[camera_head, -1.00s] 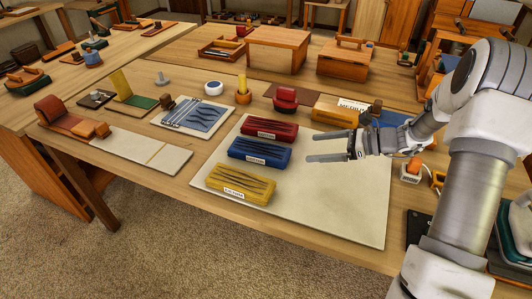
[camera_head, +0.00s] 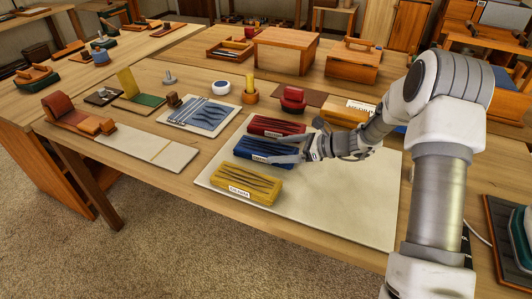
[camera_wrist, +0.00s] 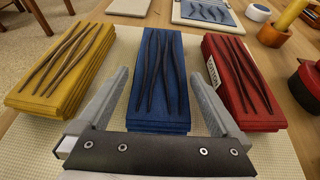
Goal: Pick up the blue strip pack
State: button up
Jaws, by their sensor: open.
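The blue strip pack (camera_head: 258,150) lies on the pale mat (camera_head: 335,215) between the red pack (camera_head: 277,127) and the yellow pack (camera_head: 245,184). In the wrist view the blue pack (camera_wrist: 158,80) is in the middle, with dark wavy strips on its top. My gripper (camera_head: 283,149) is at the right end of the blue pack. In the wrist view my open gripper (camera_wrist: 158,95) has one finger on each side of the near end of the blue pack. I cannot tell whether the fingers touch it.
The yellow pack (camera_wrist: 62,68) and red pack (camera_wrist: 240,80) stand close on either side of the blue one. A tray of blue strips (camera_head: 200,115) and a round red object (camera_head: 292,100) are behind. The right part of the mat is clear.

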aim_at(271, 149)
jog(key=x, duration=0.3)
jog(key=shift+w+a+b, duration=0.15)
jog(key=shift+a+b, duration=0.15)
jog(key=c, duration=1.2)
jog(key=shift+r, duration=0.1)
jog(key=shift+c, duration=0.2)
